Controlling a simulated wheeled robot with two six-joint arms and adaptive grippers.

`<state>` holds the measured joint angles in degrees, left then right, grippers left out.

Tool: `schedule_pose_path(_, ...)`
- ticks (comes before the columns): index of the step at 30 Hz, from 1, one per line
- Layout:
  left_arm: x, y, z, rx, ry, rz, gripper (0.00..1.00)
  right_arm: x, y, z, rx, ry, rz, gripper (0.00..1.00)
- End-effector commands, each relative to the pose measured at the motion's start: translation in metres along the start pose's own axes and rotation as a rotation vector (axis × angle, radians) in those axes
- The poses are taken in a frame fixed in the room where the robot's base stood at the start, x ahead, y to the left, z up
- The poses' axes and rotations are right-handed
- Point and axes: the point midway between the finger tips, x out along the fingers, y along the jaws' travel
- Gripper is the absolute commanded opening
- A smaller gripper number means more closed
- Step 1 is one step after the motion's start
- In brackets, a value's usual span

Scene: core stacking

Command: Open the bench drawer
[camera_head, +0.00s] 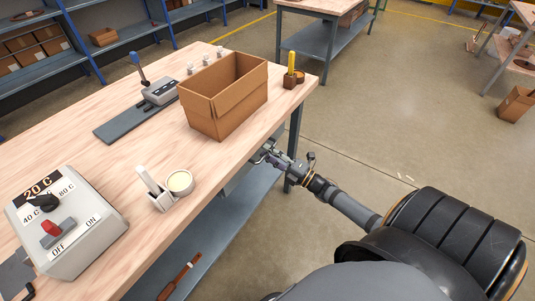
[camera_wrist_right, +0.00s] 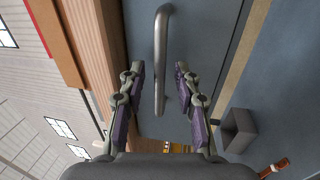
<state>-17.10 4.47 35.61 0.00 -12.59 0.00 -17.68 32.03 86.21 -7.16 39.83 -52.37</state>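The bench drawer has a grey front (camera_wrist_right: 200,35) with a metal bar handle (camera_wrist_right: 160,60) in the right wrist view. No open drawer interior shows. My right gripper (camera_wrist_right: 160,70) is open, with its two fingers on either side of the handle and visible gaps to it. In the head view, my right gripper (camera_head: 266,155) is at the bench's front edge, below the worktop, near the cardboard box. The tabletop edge and my gripper hide most of the drawer there. My left gripper is not in view.
The wooden bench (camera_head: 95,165) carries a cardboard box (camera_head: 225,97), a control box (camera_head: 65,225) with a dial and switch, a white holder (camera_head: 156,190) and a small round container (camera_head: 180,182). A lower shelf (camera_head: 205,235) lies underneath. The floor (camera_head: 385,110) right of the bench is clear.

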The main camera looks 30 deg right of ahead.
Motion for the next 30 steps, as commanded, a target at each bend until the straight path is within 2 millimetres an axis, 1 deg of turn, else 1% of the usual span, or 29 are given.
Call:
schedule_pose_path(1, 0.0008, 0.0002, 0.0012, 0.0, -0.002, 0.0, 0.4, 0.0043, -0.0002, 0.0002, 0.001, -0.001, 0.001, 0.33)
schedule_pose_path(4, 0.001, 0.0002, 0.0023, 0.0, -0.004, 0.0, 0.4, 0.0085, -0.0002, 0.0, 0.001, -0.001, -0.001, 0.33)
schedule_pose_path(11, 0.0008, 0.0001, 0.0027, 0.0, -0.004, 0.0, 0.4, 0.0089, -0.0002, 0.0001, 0.001, -0.001, -0.001, 0.33)
schedule_pose_path(18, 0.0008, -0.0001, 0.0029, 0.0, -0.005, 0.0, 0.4, 0.0086, -0.0003, 0.0002, 0.001, -0.001, -0.001, 0.0)
schedule_pose_path(30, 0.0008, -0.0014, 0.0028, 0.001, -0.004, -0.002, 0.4, 0.0083, -0.0007, 0.0001, 0.001, -0.001, -0.002, 0.0)
